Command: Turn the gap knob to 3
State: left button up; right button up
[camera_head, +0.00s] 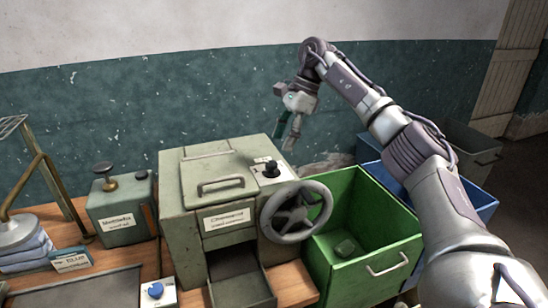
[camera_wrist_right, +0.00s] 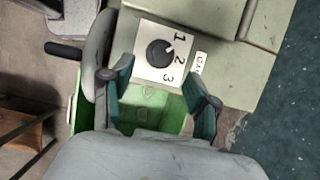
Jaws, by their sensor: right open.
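The gap knob (camera_head: 271,167) is a small black knob on a white plate on top of the grey-green machine (camera_head: 205,180). In the right wrist view the round knob (camera_wrist_right: 160,53) sits on its plate (camera_wrist_right: 152,32) with the numerals 1, 2 and 3 along one side. A light mark on the knob seems to face the 1 to 2 side; its exact setting is hard to tell. My right gripper (camera_head: 287,132) is open and empty, above and behind the knob, apart from it. Its two teal-padded fingers (camera_wrist_right: 160,98) show in the wrist view. My left gripper is out of view.
A handwheel (camera_head: 296,212) sticks out of the machine's right side, close to the knob. A green bin (camera_head: 385,235) stands right of it, with a blue bin (camera_head: 478,190) behind. A small grey-green box (camera_head: 122,212) stands left. The wall is behind.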

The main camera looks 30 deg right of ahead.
aim_at(272, 163)
jog(key=p+x, duration=0.1)
jog(key=x, duration=0.5)
jog(key=shift+w+a, duration=0.1)
jog(key=shift+w, duration=0.05)
jog(key=shift+f, duration=0.3)
grip_shut()
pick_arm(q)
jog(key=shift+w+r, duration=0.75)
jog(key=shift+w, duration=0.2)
